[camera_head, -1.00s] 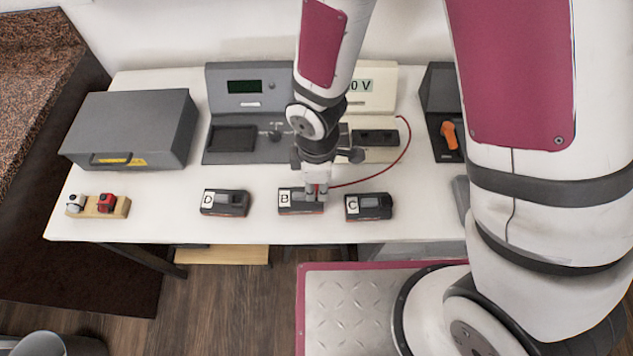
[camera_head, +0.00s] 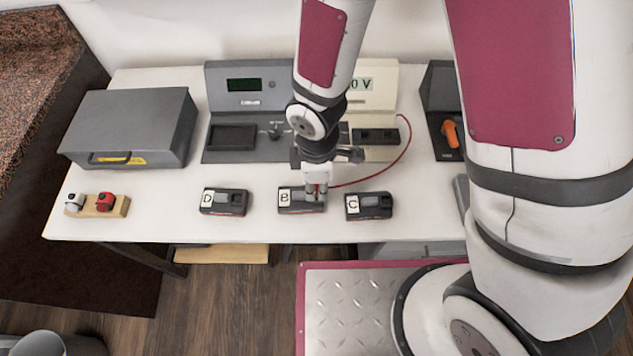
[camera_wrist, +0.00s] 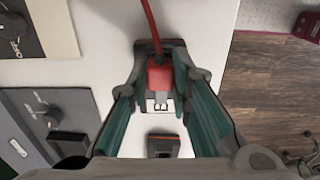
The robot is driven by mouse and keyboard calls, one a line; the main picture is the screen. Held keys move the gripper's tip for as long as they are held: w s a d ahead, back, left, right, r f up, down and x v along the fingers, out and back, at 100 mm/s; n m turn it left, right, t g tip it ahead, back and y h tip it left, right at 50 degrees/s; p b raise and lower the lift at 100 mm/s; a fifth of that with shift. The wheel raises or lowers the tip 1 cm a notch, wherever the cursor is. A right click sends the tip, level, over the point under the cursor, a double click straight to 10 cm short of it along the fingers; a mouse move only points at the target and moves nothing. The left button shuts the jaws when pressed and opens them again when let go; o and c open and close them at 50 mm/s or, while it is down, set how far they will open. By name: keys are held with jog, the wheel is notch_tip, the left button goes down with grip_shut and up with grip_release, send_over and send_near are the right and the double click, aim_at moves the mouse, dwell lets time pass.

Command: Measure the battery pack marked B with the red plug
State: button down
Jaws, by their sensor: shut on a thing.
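The battery pack marked B (camera_head: 288,205) lies on the white table between packs D and C. My gripper (camera_head: 317,190) is over the right end of pack B, pointing down. In the wrist view my gripper (camera_wrist: 160,88) is shut on the red plug (camera_wrist: 160,76), its green-padded fingers on either side. The plug sits at the dark end of pack B (camera_wrist: 176,46), whose white label shows below it. The red lead (camera_head: 372,178) curves back to the cream meter (camera_head: 384,83), whose partly hidden display shows "0 V".
Pack D (camera_head: 225,202) lies to the left and pack C (camera_head: 369,206) close on the right. A grey case (camera_head: 130,125), a grey device with a green display (camera_head: 243,86), a wooden block with white and red pieces (camera_head: 122,207), and an orange-handled tool (camera_head: 450,133) stand around.

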jog(key=shift+f+b, duration=0.35)
jog(key=shift+f, duration=0.05)
dwell(0.4)
jog(key=c, duration=1.1)
grip_release()
jog(key=shift+r+p, duration=0.3)
jog(key=shift+r, duration=0.05)
jog(key=shift+r+p, duration=0.3)
jog(key=shift+r, duration=0.05)
jog(key=shift+r+p, duration=0.7)
jog(key=shift+r, duration=0.2)
jog(key=shift+r+p, duration=2.15)
jog(key=shift+r, duration=0.8)
